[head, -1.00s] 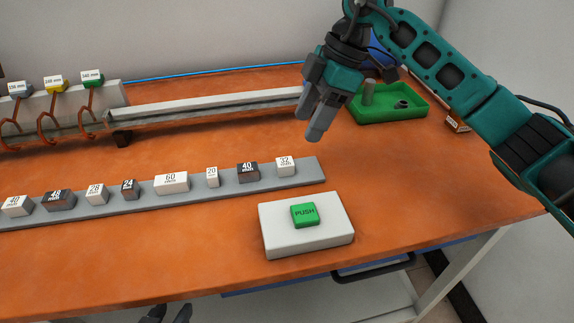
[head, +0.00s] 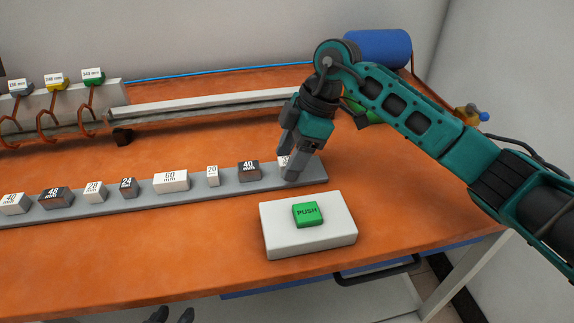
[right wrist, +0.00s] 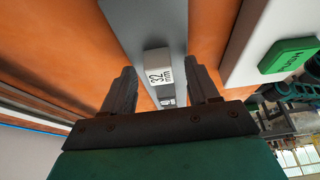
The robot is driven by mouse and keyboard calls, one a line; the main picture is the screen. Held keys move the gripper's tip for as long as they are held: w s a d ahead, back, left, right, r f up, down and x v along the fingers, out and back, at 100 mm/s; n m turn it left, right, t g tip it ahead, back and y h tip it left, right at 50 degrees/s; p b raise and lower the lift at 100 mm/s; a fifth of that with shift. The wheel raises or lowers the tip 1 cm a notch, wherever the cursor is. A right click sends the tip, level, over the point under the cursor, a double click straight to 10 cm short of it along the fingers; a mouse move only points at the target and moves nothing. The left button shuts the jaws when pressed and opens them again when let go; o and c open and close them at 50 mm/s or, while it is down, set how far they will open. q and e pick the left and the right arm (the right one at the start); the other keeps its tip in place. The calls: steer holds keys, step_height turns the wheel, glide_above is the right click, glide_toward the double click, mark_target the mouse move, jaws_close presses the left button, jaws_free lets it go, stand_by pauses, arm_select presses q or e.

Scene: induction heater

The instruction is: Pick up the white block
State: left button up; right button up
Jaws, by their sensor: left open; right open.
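The white 32 mm block (head: 283,160) stands at the right end of a grey bar (head: 225,184) and is mostly hidden behind my right gripper (head: 291,175). In the right wrist view the same block (right wrist: 158,62) shows between the two open fingers of that gripper (right wrist: 161,78), close to their tips. The gripper is open and empty; I cannot tell whether a finger touches the block. Other white blocks on the bar are the 20 block (head: 212,176), the 60 mm block (head: 171,181) and the 28 block (head: 95,192). My left gripper (head: 170,316) shows at the bottom edge, open.
A dark 40 block (head: 248,171) stands just left of the 32 block. A white box with a green PUSH button (head: 307,214) sits in front of the bar's right end. Copper coils (head: 48,118) and a rail (head: 200,110) are behind. A green tray (head: 372,113) is partly hidden by my arm.

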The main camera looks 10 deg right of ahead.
jaws_close()
stand_by(0.3)
steer(key=shift+r, duration=0.1)
